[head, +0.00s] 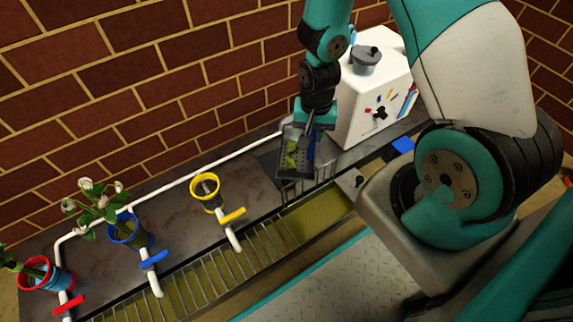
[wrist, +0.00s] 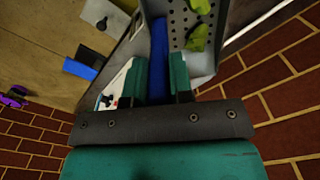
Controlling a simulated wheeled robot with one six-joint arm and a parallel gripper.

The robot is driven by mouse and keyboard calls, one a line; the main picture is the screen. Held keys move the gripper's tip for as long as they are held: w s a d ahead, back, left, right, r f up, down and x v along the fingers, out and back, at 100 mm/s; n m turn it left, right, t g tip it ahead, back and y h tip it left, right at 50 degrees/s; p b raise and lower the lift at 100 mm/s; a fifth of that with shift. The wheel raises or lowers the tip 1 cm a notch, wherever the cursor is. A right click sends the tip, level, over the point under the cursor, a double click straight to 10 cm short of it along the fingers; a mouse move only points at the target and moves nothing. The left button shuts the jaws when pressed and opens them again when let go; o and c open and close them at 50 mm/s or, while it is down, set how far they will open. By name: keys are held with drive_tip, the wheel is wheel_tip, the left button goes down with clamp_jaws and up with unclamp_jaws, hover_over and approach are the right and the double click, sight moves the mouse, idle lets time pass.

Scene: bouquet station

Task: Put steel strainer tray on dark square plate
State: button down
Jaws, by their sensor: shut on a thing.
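The steel strainer tray (head: 299,160) hangs below my gripper (head: 311,124) in the head view, with a green piece and a blue strip inside. In the wrist view, its perforated steel floor (wrist: 180,22) shows at the top, with green leafy pieces on it. My gripper (wrist: 160,88) is shut on the tray at the blue strip (wrist: 158,45) between its teal fingers. A dark square plate (head: 270,164) shows partly at the tray's left on the grey counter. The tray covers part of it; I cannot tell whether they touch.
A white machine (head: 372,100) with a grey pot (head: 366,60) on top stands close at the right. Yellow (head: 205,193), blue (head: 127,230) and red (head: 45,275) ring holders stand to the left, two with plants. A white pipe (head: 190,181) runs behind. A slatted trough (head: 215,280) runs in front.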

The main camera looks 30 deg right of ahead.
sight(298, 133)
drive_tip(key=s+d+f+m+b, duration=0.2)
drive_tip(key=s+f+m, duration=0.7)
drive_tip(key=s+m, duration=0.15)
drive_tip(key=w+b, duration=0.2)
drive_tip(key=w, duration=0.4)
drive_tip(key=w+b, duration=0.2)
drive_tip(key=w, duration=0.4)
drive_tip(key=w+b, duration=0.2)
drive_tip(key=w, duration=0.4)
drive_tip(key=shift+w+a+f, duration=0.1)
drive_tip(key=shift+w+f, duration=0.15)
drive_tip(key=shift+w, duration=0.15)
wheel_tip(298, 133, down, 11)
drive_tip(key=b, duration=0.7)
drive_tip(key=shift+w, duration=0.3)
drive_tip(key=shift+f, duration=0.2)
drive_tip(key=c, duration=1)
unclamp_jaws()
